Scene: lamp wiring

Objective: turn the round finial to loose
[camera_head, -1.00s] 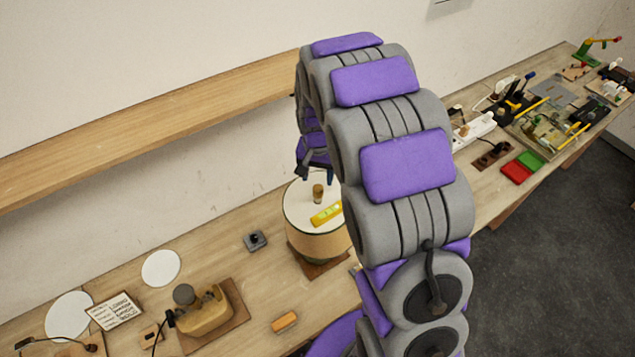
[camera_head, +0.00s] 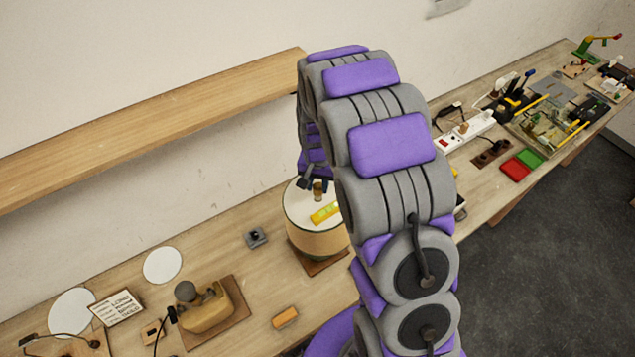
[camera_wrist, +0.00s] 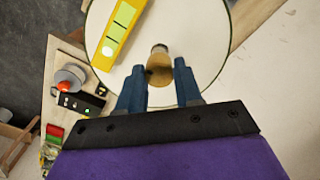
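The round brass finial (camera_wrist: 159,66) stands on the white top of the lamp drum (camera_wrist: 205,35). In the head view the finial (camera_head: 318,190) shows on the lamp's top (camera_head: 298,208), just beside my gripper (camera_head: 311,184). In the wrist view my gripper (camera_wrist: 158,82) is open, with its two blue fingers on either side of the finial's near part. I see a gap between the finial and each finger. A yellow level (camera_wrist: 118,32) lies on the lamp top beside the finial.
A long wooden shelf (camera_head: 150,125) runs along the wall behind the bench. On the bench stand a small grey block (camera_head: 255,237), an orange block (camera_head: 285,317) and a tan device (camera_head: 205,308). A power strip (camera_head: 465,132) and cluttered tools lie to the right.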

